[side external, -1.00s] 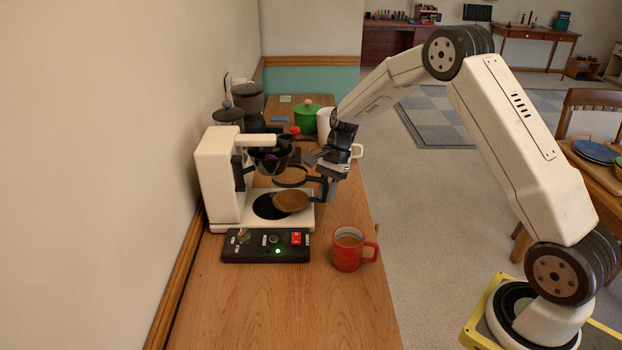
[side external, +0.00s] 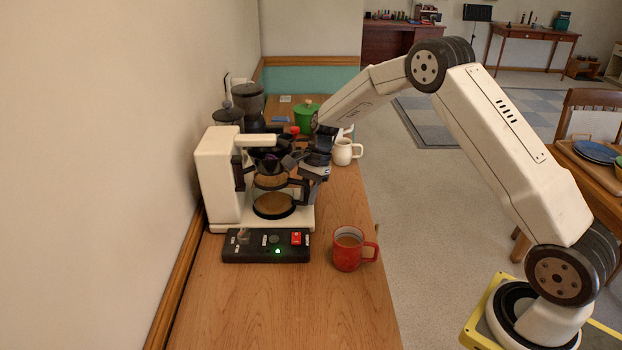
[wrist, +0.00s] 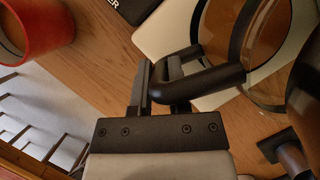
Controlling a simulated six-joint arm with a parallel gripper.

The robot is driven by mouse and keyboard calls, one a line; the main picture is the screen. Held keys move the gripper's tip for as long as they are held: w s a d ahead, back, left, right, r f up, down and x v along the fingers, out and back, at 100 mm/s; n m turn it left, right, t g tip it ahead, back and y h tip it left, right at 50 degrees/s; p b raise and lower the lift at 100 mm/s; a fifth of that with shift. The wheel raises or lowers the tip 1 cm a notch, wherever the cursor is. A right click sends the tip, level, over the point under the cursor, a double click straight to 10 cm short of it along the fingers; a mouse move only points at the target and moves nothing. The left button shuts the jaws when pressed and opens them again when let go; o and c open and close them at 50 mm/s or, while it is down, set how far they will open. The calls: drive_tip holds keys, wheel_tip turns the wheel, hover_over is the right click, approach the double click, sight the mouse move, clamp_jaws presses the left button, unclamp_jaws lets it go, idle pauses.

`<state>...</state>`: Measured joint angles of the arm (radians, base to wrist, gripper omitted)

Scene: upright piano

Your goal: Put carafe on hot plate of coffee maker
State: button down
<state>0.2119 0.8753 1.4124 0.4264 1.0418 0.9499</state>
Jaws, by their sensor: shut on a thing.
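The coffee maker (side external: 215,180) is cream-white and stands against the wall. The glass carafe (side external: 275,203) has a black band and handle and holds brown coffee. It is upright over the hot plate at the foot of the coffee maker, below the black filter basket (side external: 265,160). I cannot tell whether its bottom touches the plate, which is hidden beneath it. My gripper (side external: 308,181) is shut on the carafe's black handle. In the wrist view, my gripper (wrist: 160,90) has its fingers around the handle, and the glass carafe (wrist: 270,50) is at the upper right.
A black control box (side external: 266,248) with a lit green light lies in front of the coffee maker. A red mug (side external: 348,250) stands to its right. A white mug (side external: 344,152), a green pot (side external: 305,117) and dark jars are behind.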

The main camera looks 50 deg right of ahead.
drive_tip(key=c, duration=0.6)
unclamp_jaws()
drive_tip(key=shift+f, duration=0.1)
drive_tip(key=v, duration=1.2)
drive_tip(key=s+a+f+n+t+h, duration=0.1)
drive_tip(key=s+a+n, duration=0.2)
drive_tip(key=s+n, duration=0.2)
drive_tip(key=s+a+f+n+t+h, duration=0.1)
drive_tip(key=s+n, duration=0.4)
drive_tip(key=s, duration=0.6)
drive_tip(key=s+a+f+n+t+h, duration=0.1)
drive_tip(key=s+a+f+n+h, duration=0.1)
drive_tip(key=s+a+n, duration=0.3)
drive_tip(key=shift+s+a+f+n, duration=0.1)
drive_tip(key=shift+s+f+n, duration=0.2)
drive_tip(key=shift+s, duration=0.5)
drive_tip(key=shift+s+f+n, duration=0.2)
drive_tip(key=shift+s+n, duration=0.1)
drive_tip(key=shift+s, duration=0.5)
